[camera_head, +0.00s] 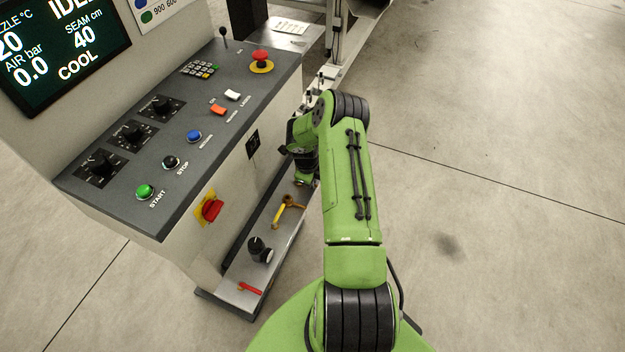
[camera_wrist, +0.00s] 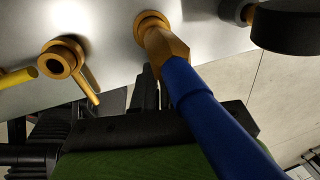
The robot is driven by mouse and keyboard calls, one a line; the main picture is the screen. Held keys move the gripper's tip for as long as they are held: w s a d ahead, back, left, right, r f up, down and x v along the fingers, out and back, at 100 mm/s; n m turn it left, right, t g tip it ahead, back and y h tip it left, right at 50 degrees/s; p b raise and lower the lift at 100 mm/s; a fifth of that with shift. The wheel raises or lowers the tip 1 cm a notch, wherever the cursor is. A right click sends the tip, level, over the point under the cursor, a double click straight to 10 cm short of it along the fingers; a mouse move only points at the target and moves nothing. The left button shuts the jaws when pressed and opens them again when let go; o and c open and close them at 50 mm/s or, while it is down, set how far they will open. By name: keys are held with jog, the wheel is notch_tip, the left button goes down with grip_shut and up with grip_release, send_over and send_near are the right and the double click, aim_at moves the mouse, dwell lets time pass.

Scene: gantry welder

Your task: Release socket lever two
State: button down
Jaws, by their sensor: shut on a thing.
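In the wrist view a blue-handled lever (camera_wrist: 205,110) with a brass neck (camera_wrist: 165,45) runs from a brass pivot on a pale metal plate down to the lower right. My gripper (camera_wrist: 152,85) has its dark fingers against the neck and upper handle, partly hidden behind them. It is shut on this lever. A brass fitting (camera_wrist: 62,57) with a short brass arm sits to its left, near a yellow handle end (camera_wrist: 15,78). In the head view my gripper (camera_head: 303,160) is at the lower ledge's far part, mostly hidden by my arm, and the blue lever does not show.
The lower ledge (camera_head: 236,272) carries a yellow lever (camera_head: 280,213), a black knob (camera_head: 258,248) and a red handle (camera_head: 250,288). The console (camera_head: 190,100) above has buttons, dials and a red rotary switch (camera_head: 211,209). The floor (camera_head: 480,150) to the right is clear.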

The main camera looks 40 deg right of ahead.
aim_at(307, 194)
jog(key=c, duration=1.2)
grip_release()
notch_tip(307, 194, up, 15)
jog(key=s+a+p, duration=0.1)
jog(key=a+p, duration=0.2)
jog(key=shift+r+p, duration=0.2)
jog(key=shift+p, duration=0.2)
jog(key=shift+s, duration=0.15)
